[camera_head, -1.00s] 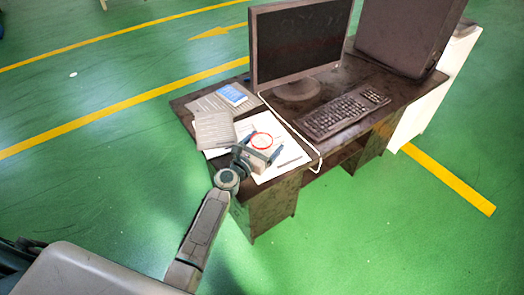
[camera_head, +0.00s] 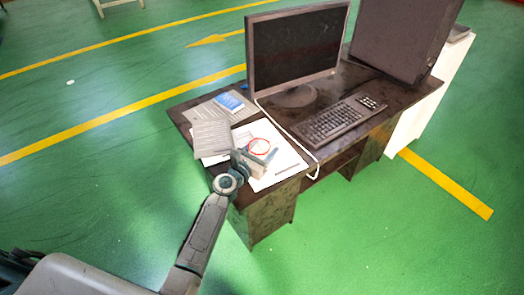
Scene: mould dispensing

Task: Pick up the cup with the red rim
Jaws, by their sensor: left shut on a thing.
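The cup with the red rim (camera_head: 260,147) shows as a red ring over a pale body near the front left of the dark desk (camera_head: 205,100). My left gripper (camera_head: 262,158) reaches over the desk's front edge and is shut on the cup. Its fingers and wrist hide the lower part of the cup. I cannot tell whether the cup touches the desk. My right gripper is not in view.
White papers (camera_head: 284,165) lie under and beside the gripper. Notebook sheets (camera_head: 211,136) and a blue-screened device (camera_head: 229,102) lie behind. A monitor (camera_head: 297,47), a keyboard (camera_head: 333,118) and a dark computer case (camera_head: 401,40) fill the desk's rest. A white cable (camera_head: 304,151) runs along the papers.

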